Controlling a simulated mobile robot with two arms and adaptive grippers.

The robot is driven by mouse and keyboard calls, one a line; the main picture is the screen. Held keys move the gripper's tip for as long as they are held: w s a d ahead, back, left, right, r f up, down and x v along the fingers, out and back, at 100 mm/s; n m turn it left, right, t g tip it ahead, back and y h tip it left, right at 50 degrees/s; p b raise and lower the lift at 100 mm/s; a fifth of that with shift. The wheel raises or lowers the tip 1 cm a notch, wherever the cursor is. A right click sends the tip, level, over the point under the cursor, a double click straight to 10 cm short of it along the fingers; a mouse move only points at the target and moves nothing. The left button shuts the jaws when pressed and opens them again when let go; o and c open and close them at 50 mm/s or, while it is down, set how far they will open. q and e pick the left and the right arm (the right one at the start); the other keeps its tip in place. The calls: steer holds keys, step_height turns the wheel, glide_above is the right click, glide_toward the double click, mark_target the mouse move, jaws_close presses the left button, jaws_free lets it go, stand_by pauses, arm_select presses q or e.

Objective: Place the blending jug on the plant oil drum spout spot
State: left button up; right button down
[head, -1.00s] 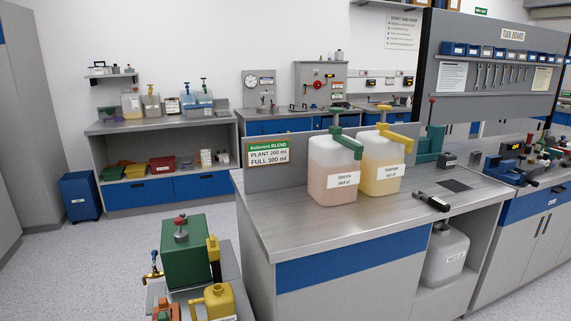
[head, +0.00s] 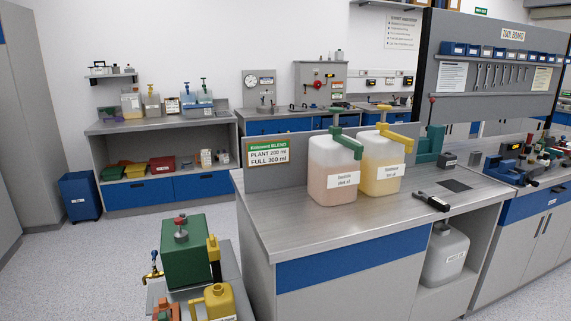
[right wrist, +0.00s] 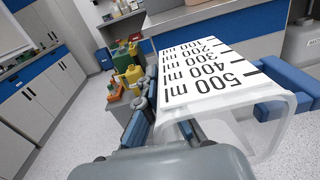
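The blending jug (right wrist: 205,75) fills the upper middle of the right wrist view. It is clear plastic with a white scale panel marked 100 to 500 ml. Blue finger pads of my right gripper (right wrist: 212,105) lie on both sides of it, shut on it. In the head view, a drum of pinkish liquid with a green pump (head: 333,172) stands on the grey counter beside a drum of yellow liquid with a yellow pump (head: 381,165). Neither gripper shows in the head view.
A blend sign (head: 267,152) stands at the counter's back left. A black tool (head: 431,201) and a dark square (head: 455,185) lie right of the drums. The counter front (head: 300,238) is clear. A green box (head: 186,255) and yellow can (head: 219,301) sit on a low bench at left.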

steer(key=shift+d+f+h, duration=0.15)
steer(key=shift+f+h, duration=0.1)
steer(key=shift+h, duration=0.05)
steer(key=shift+w+d+r+m+t+h, duration=0.1)
steer(key=shift+w+r+m+t+h, duration=0.1)
steer(key=shift+m+h, duration=0.45)
steer(key=shift+w+d+r+m+t+h, duration=0.2)
steer(key=shift+m+h, duration=0.3)
steer(key=shift+h, duration=0.4)
steer(key=shift+w+a+r+m+h, duration=0.15)
steer(key=shift+r+m+h, duration=0.1)
steer(key=shift+m+h, duration=0.4)
steer(key=shift+d, duration=0.1)
